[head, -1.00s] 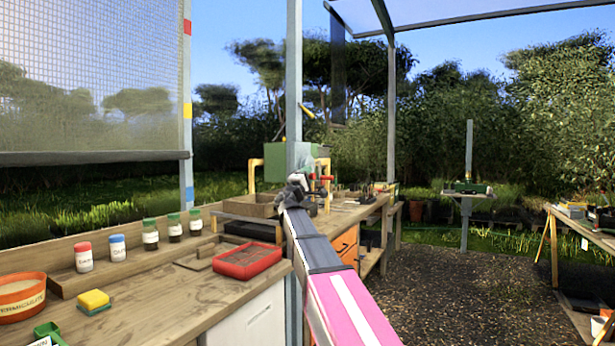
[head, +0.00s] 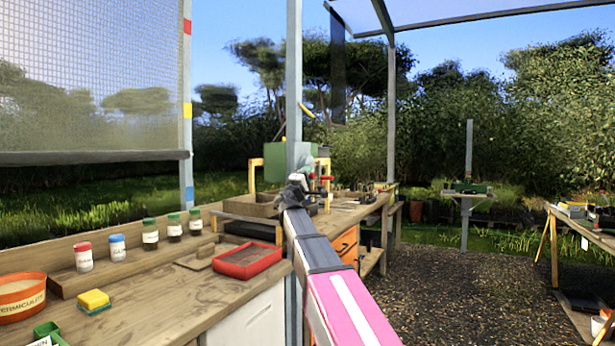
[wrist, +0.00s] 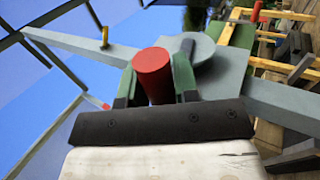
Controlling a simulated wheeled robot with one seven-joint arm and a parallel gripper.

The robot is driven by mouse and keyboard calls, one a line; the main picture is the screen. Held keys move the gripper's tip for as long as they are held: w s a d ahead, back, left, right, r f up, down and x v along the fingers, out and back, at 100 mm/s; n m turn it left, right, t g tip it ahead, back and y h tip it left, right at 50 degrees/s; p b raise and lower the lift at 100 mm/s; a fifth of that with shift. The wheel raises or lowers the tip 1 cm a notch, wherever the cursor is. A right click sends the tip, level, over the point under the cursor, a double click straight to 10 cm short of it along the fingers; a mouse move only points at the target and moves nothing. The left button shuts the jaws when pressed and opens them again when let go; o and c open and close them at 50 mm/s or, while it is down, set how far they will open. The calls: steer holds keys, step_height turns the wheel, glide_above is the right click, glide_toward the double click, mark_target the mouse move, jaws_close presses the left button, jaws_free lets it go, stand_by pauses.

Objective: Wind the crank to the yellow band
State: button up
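The red crank handle (wrist: 153,75) stands between my gripper's two dark green fingers in the wrist view. My gripper (wrist: 156,84) appears shut on it. A grey round hub (wrist: 192,48) is beside the handle, against the grey post (wrist: 245,85). In the head view my gripper (head: 304,182) is at the post, small and partly unclear. The mesh screen (head: 80,70) hangs at the left with a dark bottom rail (head: 90,157). The post beside it carries a red band, the yellow band (head: 187,110) and a blue band (head: 187,155).
A wooden bench (head: 150,285) at the left holds several small jars, a red tray (head: 247,260), a yellow sponge (head: 94,299) and an orange-rimmed bowl (head: 20,296). A post (head: 293,70) rises by my gripper. Gravel floor (head: 470,290) is open at the right.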

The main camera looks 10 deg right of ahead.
steer(key=o, duration=0.4)
steer(key=shift+w+d, duration=0.1)
steer(key=shift+c, duration=0.2)
steer(key=v, duration=1.1)
